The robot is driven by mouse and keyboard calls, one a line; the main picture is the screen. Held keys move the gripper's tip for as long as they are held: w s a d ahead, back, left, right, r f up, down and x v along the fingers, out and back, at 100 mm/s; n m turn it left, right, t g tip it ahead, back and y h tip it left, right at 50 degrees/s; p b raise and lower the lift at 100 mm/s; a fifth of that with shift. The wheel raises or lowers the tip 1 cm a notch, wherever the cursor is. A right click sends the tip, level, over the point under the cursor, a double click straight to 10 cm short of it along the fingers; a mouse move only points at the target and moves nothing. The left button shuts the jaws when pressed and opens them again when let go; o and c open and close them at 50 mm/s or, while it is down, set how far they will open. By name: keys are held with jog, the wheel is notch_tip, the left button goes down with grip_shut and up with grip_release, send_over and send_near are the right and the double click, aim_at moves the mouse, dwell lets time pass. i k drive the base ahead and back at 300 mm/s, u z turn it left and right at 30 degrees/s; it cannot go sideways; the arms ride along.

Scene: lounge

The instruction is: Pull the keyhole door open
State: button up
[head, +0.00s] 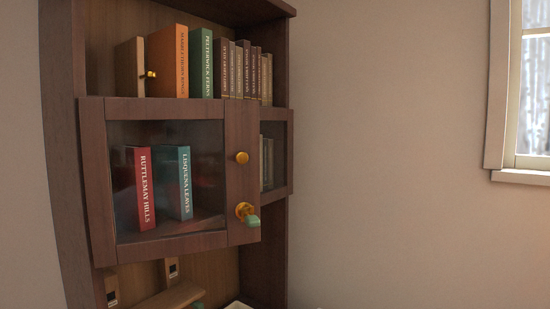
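The keyhole door (165,242) is a dark wood frame with a glass pane, on the bookcase's left side. My gripper is not in view.
Behind the glass stand a red book (141,188) and a teal book (173,184). Several books (207,62) fill the shelf above. Wooden pieces (170,299) lie below the door, cut off by the frame. A bare wall (390,150) and window (535,90) are at right.

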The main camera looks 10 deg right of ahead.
aim_at(241, 140)
jog(key=z, duration=0.45)
jog(key=k, duration=1.35)
jog(key=u, duration=1.25)
jog(key=i, duration=1)
jog(key=u, duration=0.05)
